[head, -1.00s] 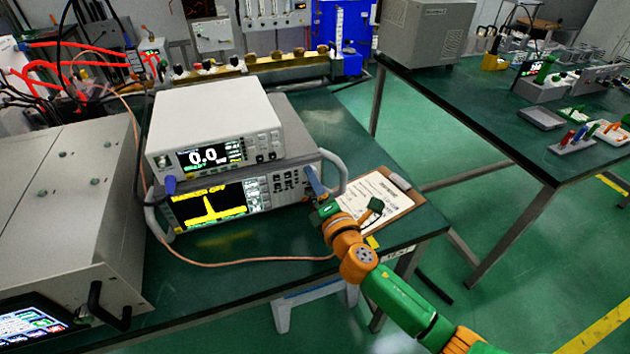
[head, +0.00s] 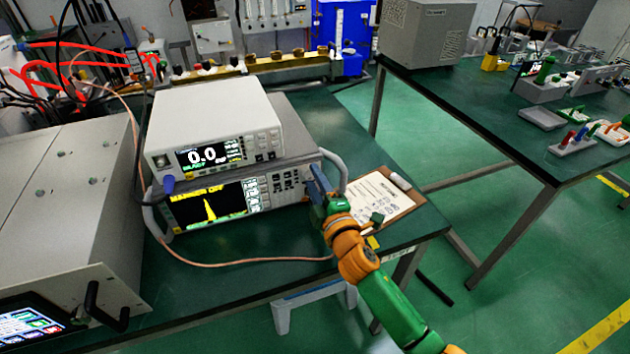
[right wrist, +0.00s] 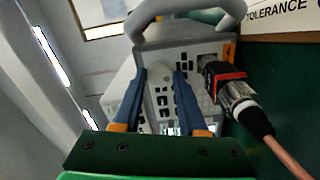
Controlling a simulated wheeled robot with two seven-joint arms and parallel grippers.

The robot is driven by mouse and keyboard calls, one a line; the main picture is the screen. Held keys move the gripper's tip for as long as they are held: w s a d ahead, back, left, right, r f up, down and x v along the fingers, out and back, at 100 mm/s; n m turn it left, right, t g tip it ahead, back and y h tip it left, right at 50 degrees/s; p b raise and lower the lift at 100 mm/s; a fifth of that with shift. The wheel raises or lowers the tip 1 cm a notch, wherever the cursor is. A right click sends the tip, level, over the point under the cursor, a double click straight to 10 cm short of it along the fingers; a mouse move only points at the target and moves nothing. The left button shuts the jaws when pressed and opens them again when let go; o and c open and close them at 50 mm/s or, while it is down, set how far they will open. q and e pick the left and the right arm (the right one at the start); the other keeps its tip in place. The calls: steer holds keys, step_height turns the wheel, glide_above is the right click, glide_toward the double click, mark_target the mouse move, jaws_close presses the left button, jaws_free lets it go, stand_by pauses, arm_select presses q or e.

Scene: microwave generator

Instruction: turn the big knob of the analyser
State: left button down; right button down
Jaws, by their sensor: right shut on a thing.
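The analyser (head: 215,207) is the lower instrument on the bench, with a lit screen showing a yellow peak and rows of keys to its right. My right gripper (head: 313,180) is at the right end of its front panel and hides the big knob in the head view. In the right wrist view, the two blue fingers of my right gripper (right wrist: 160,78) stand on either side of the pale grey big knob (right wrist: 160,73) and are shut on it. My left gripper is not in view.
A white meter (head: 215,125) sits on top of the analyser. A cable connector (right wrist: 238,98) sticks out of the panel beside my right gripper. A clipboard (head: 398,203) lies on the bench (head: 290,240) to the right. A large grey cabinet (head: 60,215) stands at left.

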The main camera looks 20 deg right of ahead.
steer(key=shift+m, duration=0.3)
stand_by(0.4)
steer(key=shift+c, duration=2.3)
jaws_free()
steer(key=s, duration=0.7)
steer(key=shift+d, duration=0.15)
